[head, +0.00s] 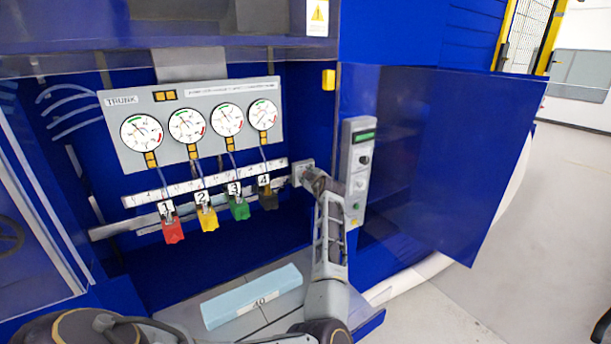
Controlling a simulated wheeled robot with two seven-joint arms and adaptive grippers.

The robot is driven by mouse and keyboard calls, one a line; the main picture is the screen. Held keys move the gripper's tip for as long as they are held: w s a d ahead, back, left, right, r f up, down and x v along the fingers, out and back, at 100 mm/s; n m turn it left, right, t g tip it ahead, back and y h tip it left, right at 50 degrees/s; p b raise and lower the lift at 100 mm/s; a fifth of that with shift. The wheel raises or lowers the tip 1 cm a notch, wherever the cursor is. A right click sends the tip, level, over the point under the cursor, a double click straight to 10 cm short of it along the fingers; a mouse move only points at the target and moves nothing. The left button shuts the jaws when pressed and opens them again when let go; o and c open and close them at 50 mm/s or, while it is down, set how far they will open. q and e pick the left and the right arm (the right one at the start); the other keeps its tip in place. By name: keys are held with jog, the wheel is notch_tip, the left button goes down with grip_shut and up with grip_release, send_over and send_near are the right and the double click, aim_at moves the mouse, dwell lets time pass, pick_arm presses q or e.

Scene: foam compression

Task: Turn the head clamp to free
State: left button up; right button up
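A small light-grey fixture (299,169) sits at the right end of the white numbered rail, and it may be the head clamp. Close to the right, a grey control panel (357,160) has a green display and several knobs and buttons.
Above is a gauge board (203,165) with several dials. Below hang red (172,232), yellow (208,220), green (239,209) and black (268,200) numbered pieces. A light-blue foam block (250,295) lies on the grey ledge. A blue door (440,150) stands open at right.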

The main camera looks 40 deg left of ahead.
pick_arm(q)
jog(key=shift+w+a, duration=0.15)
jog(key=shift+c, duration=0.3)
grip_shut()
pick_arm(e)
jog(key=shift+f, duration=0.1)
